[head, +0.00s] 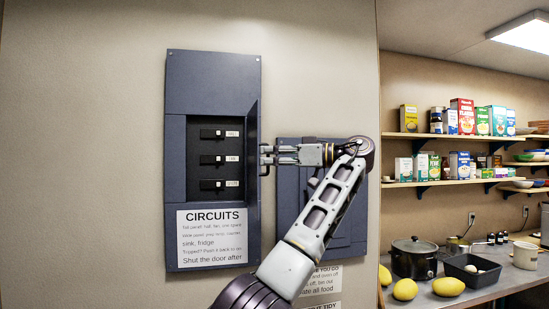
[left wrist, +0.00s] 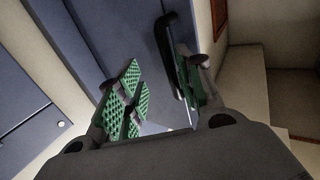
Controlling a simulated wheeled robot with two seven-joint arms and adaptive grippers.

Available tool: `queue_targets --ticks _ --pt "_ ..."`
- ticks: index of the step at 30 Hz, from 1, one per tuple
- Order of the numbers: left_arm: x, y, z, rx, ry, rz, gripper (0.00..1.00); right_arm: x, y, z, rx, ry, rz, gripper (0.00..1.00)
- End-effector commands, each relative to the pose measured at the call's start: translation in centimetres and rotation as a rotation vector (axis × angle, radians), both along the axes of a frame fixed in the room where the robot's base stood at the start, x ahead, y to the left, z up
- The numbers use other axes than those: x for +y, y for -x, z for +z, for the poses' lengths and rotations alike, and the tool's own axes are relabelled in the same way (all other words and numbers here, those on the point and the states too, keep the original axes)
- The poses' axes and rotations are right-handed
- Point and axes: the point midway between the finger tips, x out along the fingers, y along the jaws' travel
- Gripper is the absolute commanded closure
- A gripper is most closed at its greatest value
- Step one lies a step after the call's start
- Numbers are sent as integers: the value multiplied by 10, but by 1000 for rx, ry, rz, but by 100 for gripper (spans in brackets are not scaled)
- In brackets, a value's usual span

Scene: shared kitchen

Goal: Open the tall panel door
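The tall panel (head: 208,83) is a blue-grey metal box on the wall, left of centre in the head view. Its door (head: 253,190) stands swung out at the right side, seen nearly edge-on, and several black switches (head: 220,160) show inside. A dark handle (head: 264,160) sits on the door's outer face; it also shows in the left wrist view (left wrist: 165,55). My left gripper (head: 270,155) is at the handle from the right. Its green-padded fingers (left wrist: 158,95) are apart, with the handle close to the right-hand finger; contact is unclear. My right gripper is out of view.
A second blue-grey panel (head: 290,200) is on the wall to the right, partly behind my left arm. A CIRCUITS notice (head: 212,238) is on the tall panel's lower part. Farther right are stocked shelves (head: 465,136) and a counter with a pot (head: 414,260) and lemons (head: 448,287).

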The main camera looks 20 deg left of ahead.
Motion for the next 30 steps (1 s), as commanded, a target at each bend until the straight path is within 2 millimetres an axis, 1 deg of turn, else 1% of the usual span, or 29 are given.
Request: queue_targets --ticks 1,8,12,17,20,30 --pt "1 1 5 -5 -7 -3 70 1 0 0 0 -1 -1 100" --pt "0 1 5 -6 -8 -5 70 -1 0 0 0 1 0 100" --pt "-1 1 5 -6 -9 -5 70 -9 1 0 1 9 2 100" --pt "-5 1 5 -6 -9 -6 70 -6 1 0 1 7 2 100" --pt "-9 0 5 -6 -9 -6 70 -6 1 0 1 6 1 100" --pt "-37 -2 3 -3 -5 -4 70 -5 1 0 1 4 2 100"
